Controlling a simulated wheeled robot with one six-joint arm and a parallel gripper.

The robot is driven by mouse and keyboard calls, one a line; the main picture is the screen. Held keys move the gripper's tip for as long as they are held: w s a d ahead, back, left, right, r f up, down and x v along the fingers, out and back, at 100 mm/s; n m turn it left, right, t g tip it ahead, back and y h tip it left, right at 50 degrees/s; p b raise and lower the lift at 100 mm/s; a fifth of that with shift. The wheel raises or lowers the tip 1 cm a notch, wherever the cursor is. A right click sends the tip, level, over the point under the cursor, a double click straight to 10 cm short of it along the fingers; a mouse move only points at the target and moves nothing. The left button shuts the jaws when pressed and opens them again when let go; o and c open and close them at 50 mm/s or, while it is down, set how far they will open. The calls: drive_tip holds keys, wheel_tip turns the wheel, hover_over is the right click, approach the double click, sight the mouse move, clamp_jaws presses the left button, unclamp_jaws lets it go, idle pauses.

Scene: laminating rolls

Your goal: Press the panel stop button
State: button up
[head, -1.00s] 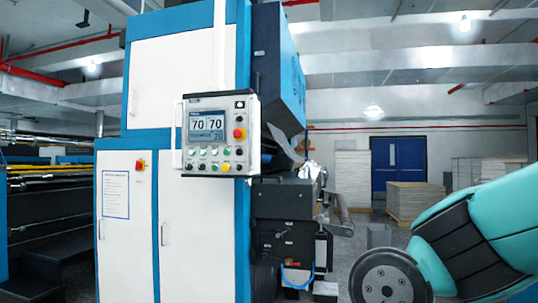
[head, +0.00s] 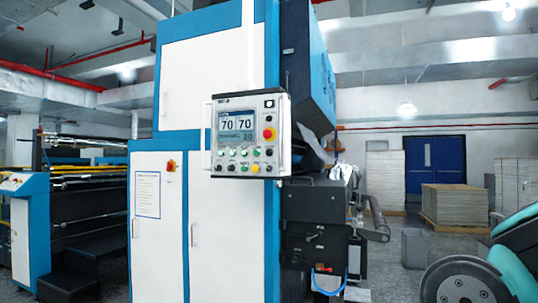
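The control panel (head: 211,137) is a light grey box with a screen (head: 237,122) reading 70 and 70, mounted on the front of a tall blue and white machine. A large red mushroom button (head: 268,134) on a yellow base sits right of the screen. Labels are too small to read, so I cannot tell which red one is the stop button. My gripper is out of view; only part of my arm shows at lower right, apart from the panel.
The machine's white doors (head: 210,230) stand below the panel, with a red switch (head: 171,166) on the left door. Dark rollers and a metal bar (head: 378,219) project at right. Pallet stacks (head: 455,206) and a blue door (head: 434,165) are farther back.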

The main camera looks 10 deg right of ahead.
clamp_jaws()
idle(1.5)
